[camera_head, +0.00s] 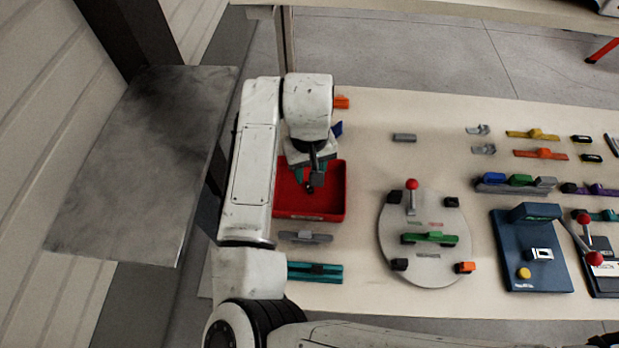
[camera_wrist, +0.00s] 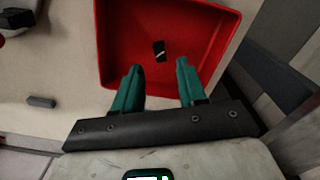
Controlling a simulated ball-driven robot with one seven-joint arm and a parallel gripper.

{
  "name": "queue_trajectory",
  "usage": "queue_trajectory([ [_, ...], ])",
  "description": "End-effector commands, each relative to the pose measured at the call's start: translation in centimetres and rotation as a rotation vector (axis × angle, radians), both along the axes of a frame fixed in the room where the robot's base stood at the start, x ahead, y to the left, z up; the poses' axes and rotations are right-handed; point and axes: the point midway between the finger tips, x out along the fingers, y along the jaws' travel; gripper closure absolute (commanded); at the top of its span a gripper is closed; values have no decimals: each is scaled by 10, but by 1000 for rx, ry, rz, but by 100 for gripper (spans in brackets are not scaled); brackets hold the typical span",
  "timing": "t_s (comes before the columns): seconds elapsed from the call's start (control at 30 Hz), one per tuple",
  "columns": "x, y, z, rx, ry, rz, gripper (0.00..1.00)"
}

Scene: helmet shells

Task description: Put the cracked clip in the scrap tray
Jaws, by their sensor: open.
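The red tray (camera_head: 338,190) stands left of centre on the table; its floor and walls fill the top middle of the wrist view (camera_wrist: 205,35). A small black clip with a pale line across it (camera_wrist: 159,56) lies in the tray in the wrist view. My gripper (camera_head: 311,184) is over the tray. Its two teal fingers (camera_wrist: 159,70) are spread apart with nothing between them, and the clip shows beyond their tips. In the head view my gripper partly covers the tray, and I cannot clearly tell the clip from the dark fingertips.
A round plate fixture with a green bar (camera_head: 430,239) and red-knobbed lever stands right of the tray. A grey bar (camera_head: 305,237) and a teal bar (camera_head: 315,272) lie in front of it. A grey block (camera_head: 404,137) lies behind right. Several clips and fixtures fill the right side.

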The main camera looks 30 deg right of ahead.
Motion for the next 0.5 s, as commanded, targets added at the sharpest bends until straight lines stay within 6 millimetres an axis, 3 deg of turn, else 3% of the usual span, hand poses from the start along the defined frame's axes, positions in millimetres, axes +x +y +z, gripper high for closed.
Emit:
queue_trajectory([
  [0.2, 0, 0, 42, 0, -3, -2, 59],
  [0.5, 0, 0, 66, 0, 0, 1, 59],
])
